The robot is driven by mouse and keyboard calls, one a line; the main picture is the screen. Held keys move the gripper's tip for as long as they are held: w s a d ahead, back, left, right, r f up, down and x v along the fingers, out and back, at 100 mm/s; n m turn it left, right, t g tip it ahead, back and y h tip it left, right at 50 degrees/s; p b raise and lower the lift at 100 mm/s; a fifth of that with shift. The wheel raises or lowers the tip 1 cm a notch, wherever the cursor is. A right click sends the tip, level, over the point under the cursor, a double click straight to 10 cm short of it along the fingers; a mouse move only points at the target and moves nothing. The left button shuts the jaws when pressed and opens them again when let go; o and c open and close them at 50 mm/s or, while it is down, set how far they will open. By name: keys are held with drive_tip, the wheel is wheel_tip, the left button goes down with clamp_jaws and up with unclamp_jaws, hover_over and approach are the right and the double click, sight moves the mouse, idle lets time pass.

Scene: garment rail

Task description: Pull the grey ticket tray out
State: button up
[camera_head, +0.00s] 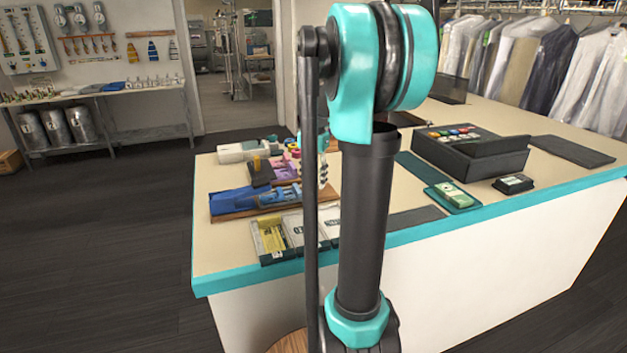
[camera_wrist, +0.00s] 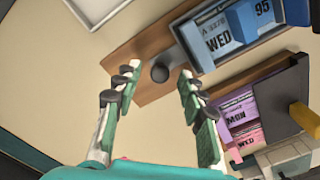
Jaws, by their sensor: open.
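In the wrist view a grey-rimmed tray (camera_wrist: 188,48) holds blue tickets marked WED and 95. It sits on a brown wooden board (camera_wrist: 125,52). A dark round knob (camera_wrist: 160,72) shows just off the tray's near end; how it joins the tray is unclear. My gripper (camera_wrist: 158,80) is open, with one green-padded finger on each side of the knob, and nothing is seen held. In the head view the blue tickets (camera_head: 262,197) lie on the counter, left of my arm; my arm largely hides the gripper there.
Purple MON and pink WED tickets (camera_wrist: 240,122) lie close right of my gripper, with a yellow-handled item (camera_wrist: 305,118) beyond. Several ticket boxes (camera_head: 270,238) stand near the counter's front edge (camera_head: 245,281). A black box (camera_head: 470,160) stands at right.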

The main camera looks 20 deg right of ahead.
drive_tip(key=shift+f, duration=0.25)
clamp_jaws()
idle(0.3)
